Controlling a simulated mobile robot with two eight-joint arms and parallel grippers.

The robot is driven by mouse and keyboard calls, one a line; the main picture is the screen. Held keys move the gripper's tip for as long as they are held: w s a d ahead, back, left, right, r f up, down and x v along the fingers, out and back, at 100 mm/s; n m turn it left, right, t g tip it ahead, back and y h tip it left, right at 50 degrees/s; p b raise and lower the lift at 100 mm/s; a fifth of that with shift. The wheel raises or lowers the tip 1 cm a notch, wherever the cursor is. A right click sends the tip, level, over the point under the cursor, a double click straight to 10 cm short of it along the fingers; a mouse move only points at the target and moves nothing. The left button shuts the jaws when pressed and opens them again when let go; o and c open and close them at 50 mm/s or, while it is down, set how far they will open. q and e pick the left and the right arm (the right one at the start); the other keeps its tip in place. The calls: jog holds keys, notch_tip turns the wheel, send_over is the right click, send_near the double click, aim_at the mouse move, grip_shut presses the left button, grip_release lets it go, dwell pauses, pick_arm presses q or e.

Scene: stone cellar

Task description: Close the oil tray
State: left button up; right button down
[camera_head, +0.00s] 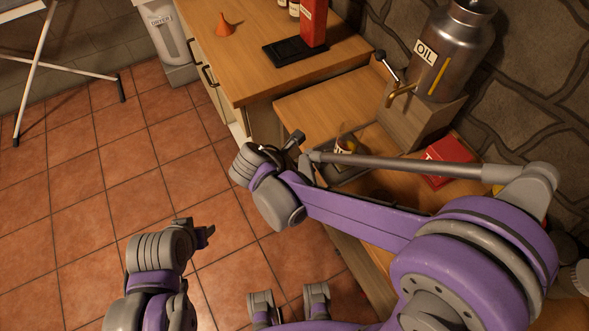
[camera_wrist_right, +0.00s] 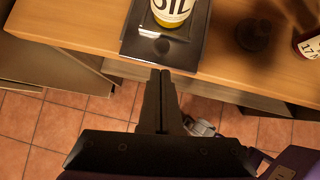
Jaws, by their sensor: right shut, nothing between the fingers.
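The dark oil tray (camera_head: 361,168) sits on the wooden counter, below the tap of the metal oil can (camera_head: 445,52). A bottle with a yellow lower part and an OIL label (camera_wrist_right: 172,8) stands on the tray (camera_wrist_right: 192,50) in the right wrist view. My right gripper (camera_head: 298,138) is shut and empty, just off the counter's front edge beside the tray. In the wrist view its fingertips (camera_wrist_right: 160,73) point at the tray's near edge; I cannot tell whether they touch. My left gripper (camera_head: 208,233) hangs low over the floor, away from the counter; its jaw opening is unclear.
A red box (camera_head: 447,160) lies on the counter right of the tray, partly behind my right arm.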

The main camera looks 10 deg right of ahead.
aim_at(342, 150)
jog(key=shift+w+d+f, duration=0.1)
jog(key=shift+w+d, duration=0.2)
jog(key=shift+d, duration=0.2)
jog(key=shift+w+d+f, duration=0.1)
jog(key=shift+w+d, duration=0.15)
jog(key=shift+d, duration=0.2)
jog(key=w+d, duration=0.1)
jog(key=d, duration=0.2)
jog(key=w+d, duration=0.1)
jog(key=d, duration=0.2)
jog(key=w+d, duration=0.1)
jog(key=d, duration=0.2)
jog(key=shift+w+d+b, duration=0.15)
jog(key=shift+d+b, duration=0.05)
jog(key=shift+b, duration=0.2)
jog(key=shift+w+d+r, duration=0.1)
jog(key=shift+w+d, duration=0.1)
jog(key=shift+d, duration=0.25)
jog(key=shift+a, duration=0.1)
